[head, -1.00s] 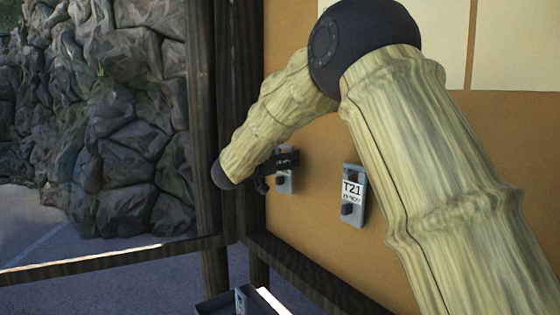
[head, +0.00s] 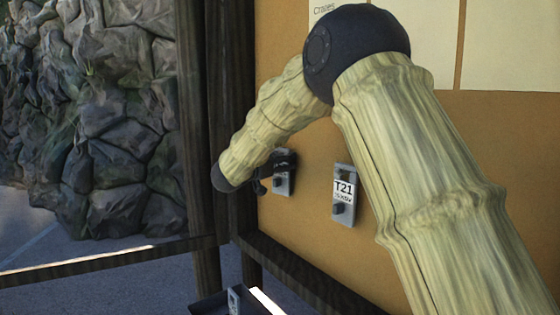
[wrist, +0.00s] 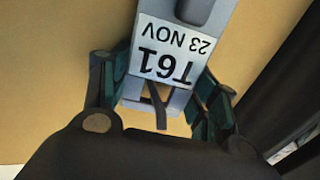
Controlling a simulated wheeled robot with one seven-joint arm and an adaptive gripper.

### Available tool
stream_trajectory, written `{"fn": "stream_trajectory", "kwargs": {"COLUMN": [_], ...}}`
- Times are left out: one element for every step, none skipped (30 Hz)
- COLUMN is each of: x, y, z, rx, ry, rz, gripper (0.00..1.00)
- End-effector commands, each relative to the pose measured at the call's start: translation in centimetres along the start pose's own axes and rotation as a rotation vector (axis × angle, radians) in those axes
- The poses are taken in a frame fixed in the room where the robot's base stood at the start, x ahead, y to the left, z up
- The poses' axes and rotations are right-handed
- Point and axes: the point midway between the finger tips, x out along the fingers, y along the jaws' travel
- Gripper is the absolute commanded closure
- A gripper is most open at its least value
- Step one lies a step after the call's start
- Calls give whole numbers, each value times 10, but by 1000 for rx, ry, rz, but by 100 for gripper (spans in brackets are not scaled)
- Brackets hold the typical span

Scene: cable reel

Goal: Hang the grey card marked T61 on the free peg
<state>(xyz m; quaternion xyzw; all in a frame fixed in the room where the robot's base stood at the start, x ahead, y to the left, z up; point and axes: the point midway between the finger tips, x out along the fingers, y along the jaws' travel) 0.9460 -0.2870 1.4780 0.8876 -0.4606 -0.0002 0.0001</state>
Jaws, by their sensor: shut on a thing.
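The grey card marked T61 (wrist: 175,48) shows upside down in the wrist view, with a white label and a grey knob. In the head view its lower part (head: 283,185) shows at the tan board, left of the T21 card. My gripper (wrist: 155,92) is shut on the T61 card, one finger on each side of its top end. A slim dark bar (wrist: 157,105) shows at the opening in that end. It may be a peg, but I cannot tell whether it passes through the opening. The free peg is not clearly visible in the head view.
A grey card marked T21 (head: 344,195) is on the tan board (head: 430,120), right of my gripper. Dark posts and rails (head: 200,120) frame the board's left side. A dark tray (head: 212,305) with a grey item (head: 234,300) is at the bottom edge.

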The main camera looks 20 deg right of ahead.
Motion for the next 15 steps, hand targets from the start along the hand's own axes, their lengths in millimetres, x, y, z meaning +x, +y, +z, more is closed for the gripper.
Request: {"fn": "stream_trajectory", "kwargs": {"x": [0, 0, 0, 0, 0, 0, 0, 0, 0, 0, 0, 0, 0, 0, 0], "y": [0, 0, 0, 0, 0, 0, 0, 0, 0, 0, 0, 0, 0, 0, 0], "z": [0, 0, 0, 0, 0, 0, 0, 0, 0, 0, 0, 0, 0, 0, 0], "rx": [0, 0, 0, 0, 0, 0, 0, 0, 0, 0, 0, 0, 0, 0, 0], "ry": [0, 0, 0, 0, 0, 0, 0, 0, 0, 0, 0, 0, 0, 0, 0], "rz": [0, 0, 0, 0, 0, 0, 0, 0, 0, 0, 0, 0, 0, 0, 0], "gripper": [66, 66, 66, 66, 66, 66, 66, 66, 39, 33, 28, 20, 15, 15, 15]}}
